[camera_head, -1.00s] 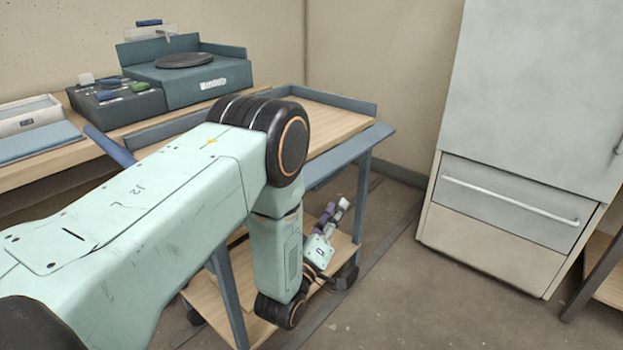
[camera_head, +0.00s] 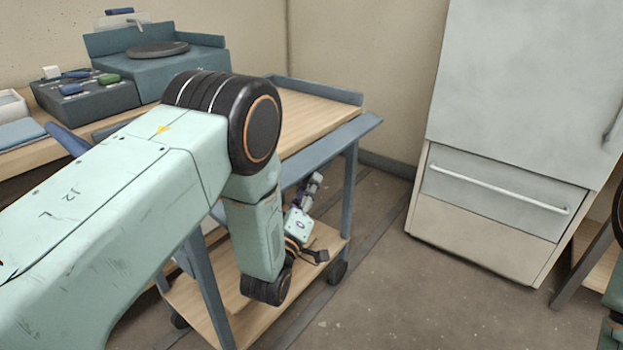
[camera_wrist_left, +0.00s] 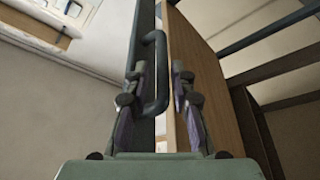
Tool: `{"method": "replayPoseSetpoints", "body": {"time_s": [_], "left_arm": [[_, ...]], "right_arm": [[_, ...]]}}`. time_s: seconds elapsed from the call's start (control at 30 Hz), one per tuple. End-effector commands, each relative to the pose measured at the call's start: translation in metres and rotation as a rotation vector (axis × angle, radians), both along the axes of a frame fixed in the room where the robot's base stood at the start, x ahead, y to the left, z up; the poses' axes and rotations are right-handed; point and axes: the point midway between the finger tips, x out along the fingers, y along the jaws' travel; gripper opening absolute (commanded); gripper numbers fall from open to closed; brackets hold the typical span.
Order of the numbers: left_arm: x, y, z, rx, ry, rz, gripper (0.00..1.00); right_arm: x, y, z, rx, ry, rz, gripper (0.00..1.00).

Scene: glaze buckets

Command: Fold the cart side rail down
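The cart (camera_head: 220,290) has a blue-grey frame, a wooden top and a lower wooden shelf. Its side rail (camera_head: 345,138) is a blue-grey strip along the near long edge, looking raised outward rather than hanging. My left gripper (camera_head: 315,182) is low beside the cart, below the rail, fingers pointing up. In the left wrist view the rail (camera_wrist_left: 146,25) runs up the middle, with a dark C-shaped handle (camera_wrist_left: 161,75) on it. The open left fingers (camera_wrist_left: 160,68) stand on either side of the handle; contact cannot be told. My right gripper is out of view.
A workbench with a turntable box (camera_head: 178,70) and a dark tool tray (camera_head: 90,97) stands behind the cart at left. A pale cabinet (camera_head: 500,190) with a drawer handle stands right. Bare floor (camera_head: 400,290) lies between. Part of my right arm shows at the right edge.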

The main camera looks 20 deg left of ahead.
Motion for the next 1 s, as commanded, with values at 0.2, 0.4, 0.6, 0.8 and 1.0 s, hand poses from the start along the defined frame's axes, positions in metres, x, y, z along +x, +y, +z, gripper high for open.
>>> {"method": "replayPoseSetpoints", "body": {"time_s": [0.2, 0.4, 0.6, 0.8, 1.0], "left_arm": [[0.028, 0.000, 0.007, 0.000, -0.003, 0.002, 0.24], [0.036, 0.001, 0.009, 0.000, 0.000, 0.003, 0.24], [0.036, 0.002, 0.010, 0.000, 0.000, 0.004, 0.23], [0.036, 0.002, 0.009, 0.000, 0.000, 0.004, 0.06], [0.036, 0.002, 0.009, 0.000, 0.000, 0.004, 0.00]], "right_arm": [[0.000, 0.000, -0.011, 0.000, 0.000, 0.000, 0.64], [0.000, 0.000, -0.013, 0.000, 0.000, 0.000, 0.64], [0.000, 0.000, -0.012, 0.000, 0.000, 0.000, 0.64], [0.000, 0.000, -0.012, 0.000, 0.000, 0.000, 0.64], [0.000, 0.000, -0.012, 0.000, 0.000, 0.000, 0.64]]}}
